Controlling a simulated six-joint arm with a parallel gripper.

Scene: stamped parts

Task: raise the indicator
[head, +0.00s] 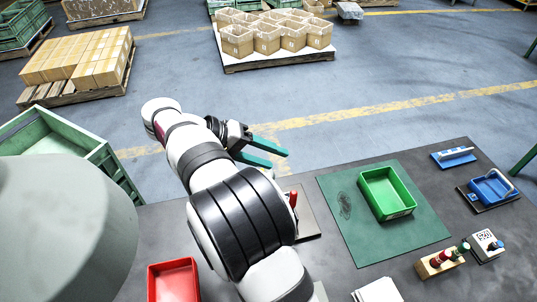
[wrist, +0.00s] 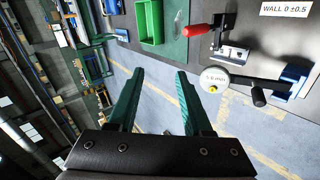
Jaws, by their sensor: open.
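The indicator (wrist: 214,79) is a round white dial with a yellow dot at its lower edge, on a measuring stand in the wrist view. A red-handled lever (wrist: 199,30) and a dark arm with a black knob (wrist: 259,97) show on the stand. My gripper (wrist: 160,73) is open and empty, its green fingers apart, to the left of the dial and not touching it. In the head view my gripper (head: 273,154) hangs past the table's far edge. There the red handle (head: 293,199) peeks out beside my arm, which hides most of the stand.
A green tray (head: 400,211) sits on a green mat (head: 424,232). A red bin (head: 173,281) stands at the front left. A blue tray (head: 494,189) and a wooden holder (head: 432,267) are at the right. A "WALL 0 ±0.5" sign (wrist: 289,16) is near the stand.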

